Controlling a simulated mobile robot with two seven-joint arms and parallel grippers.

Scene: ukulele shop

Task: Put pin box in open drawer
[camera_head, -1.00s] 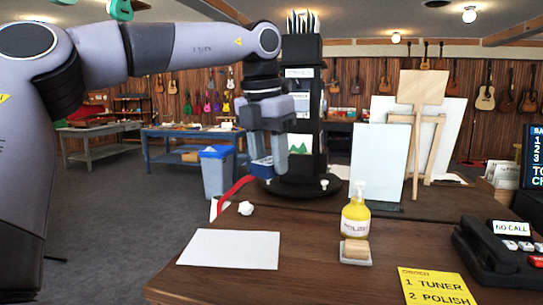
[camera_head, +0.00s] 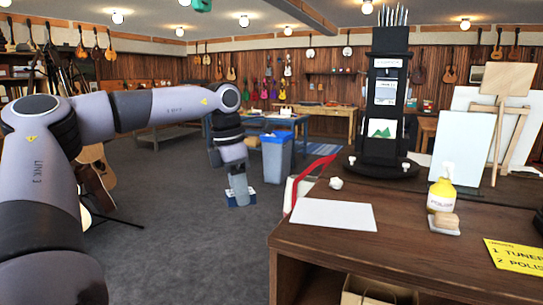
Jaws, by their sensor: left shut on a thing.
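The pin box (camera_head: 240,200), small and blue with white, is at the fingertips of my left gripper (camera_head: 239,187). The gripper points down and is shut on the box, holding it in the air over the grey floor, left of the wooden counter. Its fingers hide part of the box. I cannot make out an open drawer in this view. The counter front (camera_head: 300,257) shows a dark open space under the top, with a cardboard box (camera_head: 372,291) in it. My right gripper is not in view.
On the counter (camera_head: 408,225) are a white sheet (camera_head: 333,214), a black rotating stand (camera_head: 384,108), a yellow polish bottle (camera_head: 441,192) and a yellow note (camera_head: 515,256). A blue bin (camera_head: 277,157) stands behind. Guitars (camera_head: 97,165) stand at left. Open floor lies between.

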